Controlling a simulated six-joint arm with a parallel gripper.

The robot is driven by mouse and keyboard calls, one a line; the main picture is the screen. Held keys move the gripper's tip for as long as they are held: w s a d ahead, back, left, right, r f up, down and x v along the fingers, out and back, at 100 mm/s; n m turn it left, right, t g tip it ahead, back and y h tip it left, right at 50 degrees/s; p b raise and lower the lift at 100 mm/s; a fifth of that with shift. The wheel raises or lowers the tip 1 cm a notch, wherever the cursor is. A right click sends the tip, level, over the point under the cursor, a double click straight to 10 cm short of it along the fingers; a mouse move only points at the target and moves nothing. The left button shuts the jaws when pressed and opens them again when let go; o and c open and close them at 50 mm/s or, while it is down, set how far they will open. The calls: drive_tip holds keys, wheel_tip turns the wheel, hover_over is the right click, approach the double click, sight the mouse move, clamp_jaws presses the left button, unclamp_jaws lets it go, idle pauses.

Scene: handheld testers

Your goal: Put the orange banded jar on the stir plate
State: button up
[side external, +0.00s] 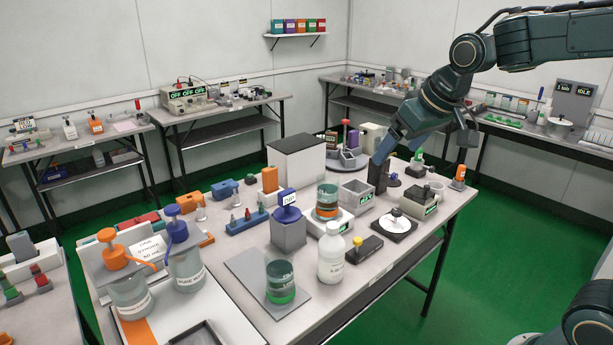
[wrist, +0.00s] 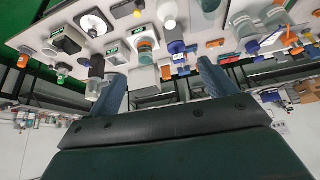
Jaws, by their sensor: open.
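The orange banded jar (side external: 327,198) is a clear glass jar with a teal top and an orange band. It stands upright on a white device with a small green display (side external: 331,222) near the table's middle. The jar also shows in the wrist view (wrist: 146,46). I cannot tell for sure which device is the stir plate; a dark square plate with a white disc (side external: 397,225) sits to the right. My gripper (side external: 382,153) is above the table's back right, apart from the jar. In the wrist view its fingers (wrist: 163,82) are spread, with nothing held between them.
A similar green banded jar (side external: 281,285) stands on a grey mat (side external: 247,275) at the front. A white bottle (side external: 331,259) and a grey block with a blue knob (side external: 288,231) stand close to the orange banded jar. A tall white box (side external: 297,165) stands behind.

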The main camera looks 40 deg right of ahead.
drive_tip(key=s+a+f, duration=0.1)
drive_tip(key=s, duration=0.8)
drive_tip(key=s+a+f+n, duration=0.1)
drive_tip(key=s+a+f, duration=0.1)
drive_tip(key=s, duration=0.8)
drive_tip(key=shift+s+a+y, duration=0.15)
drive_tip(key=shift+a+y, duration=0.1)
drive_tip(key=shift+y, duration=0.05)
